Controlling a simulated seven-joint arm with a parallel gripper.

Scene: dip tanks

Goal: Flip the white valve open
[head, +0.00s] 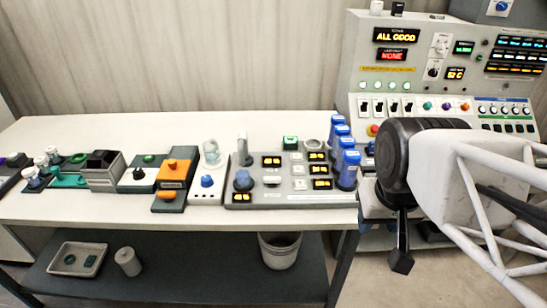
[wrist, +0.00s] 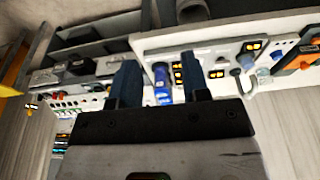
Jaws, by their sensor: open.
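I cannot tell for certain which part is the white valve. A white rounded handle (head: 272,181) lies on the grey control panel (head: 300,197) on the bench, between a blue knob (head: 242,180) and amber displays. Small white knobs (head: 41,162) also stand at the bench's left end. My gripper (head: 401,260) hangs right of the bench, in front of the tall console, apart from all of these. In the wrist view its two blue-grey fingers (wrist: 160,88) are spread wide with nothing held. Blue bottles (wrist: 162,84) show beyond the gap between them.
Blue-capped bottles (head: 347,170) line the panel's right edge, between it and my arm. The tall console (head: 390,85) with switches and displays stands behind my gripper. An orange-topped box (head: 175,172) sits left of the panel. A bucket (head: 279,250) and a tray (head: 77,260) are below the bench top.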

